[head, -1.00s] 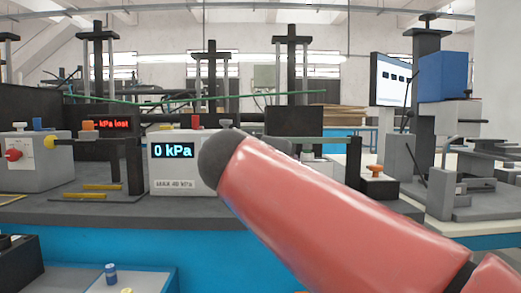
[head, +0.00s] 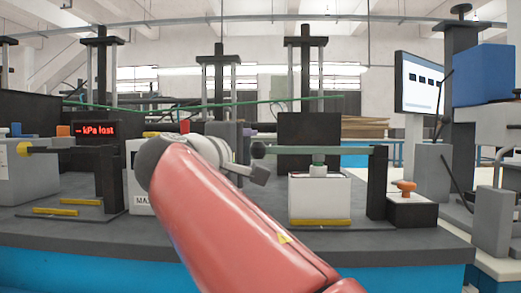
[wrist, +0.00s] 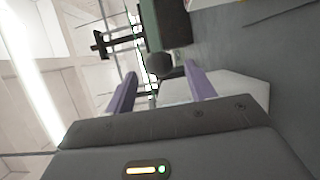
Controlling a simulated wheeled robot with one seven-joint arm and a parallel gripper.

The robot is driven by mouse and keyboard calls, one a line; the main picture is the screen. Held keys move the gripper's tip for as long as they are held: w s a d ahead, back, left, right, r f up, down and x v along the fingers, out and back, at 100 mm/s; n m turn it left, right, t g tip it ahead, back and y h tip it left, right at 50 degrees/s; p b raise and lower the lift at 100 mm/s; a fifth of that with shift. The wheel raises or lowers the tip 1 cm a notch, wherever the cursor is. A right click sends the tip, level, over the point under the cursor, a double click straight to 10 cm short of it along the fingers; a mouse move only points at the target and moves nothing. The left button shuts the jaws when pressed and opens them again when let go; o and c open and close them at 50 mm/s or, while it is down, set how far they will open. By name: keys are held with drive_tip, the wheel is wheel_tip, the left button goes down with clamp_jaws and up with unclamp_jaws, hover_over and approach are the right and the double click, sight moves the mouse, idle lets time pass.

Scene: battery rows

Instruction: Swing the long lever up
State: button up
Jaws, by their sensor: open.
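The long lever (head: 340,150) is a grey-green bar. It lies level over a white box (head: 320,199) with a round green cap. Its right end meets a dark upright post, and its left end carries a dark ball knob (head: 258,150). In the wrist view the knob (wrist: 158,65) shows between the two purple fingertips, with the bar (wrist: 170,22) running away beyond it. My gripper (head: 253,157) is open, at the knob's left in the head view; it also shows in the wrist view (wrist: 161,70). I cannot tell whether the fingers touch the knob.
An orange knob (head: 404,187) on a dark box stands right of the post. A yellow bar (head: 320,222) lies before the white box. At left are another lever with a yellow knob (head: 22,148) and a red-lettered display (head: 95,129). My arm hides part of the bench.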

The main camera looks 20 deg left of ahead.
sight(254, 150)
drive_tip(key=shift+w+d+p, duration=0.15)
drive_tip(key=shift+w, duration=1.05)
drive_tip(key=shift+w+d+p, duration=0.15)
drive_tip(key=shift+w, duration=1)
drive_tip(key=shift+c, duration=0.3)
clamp_jaws()
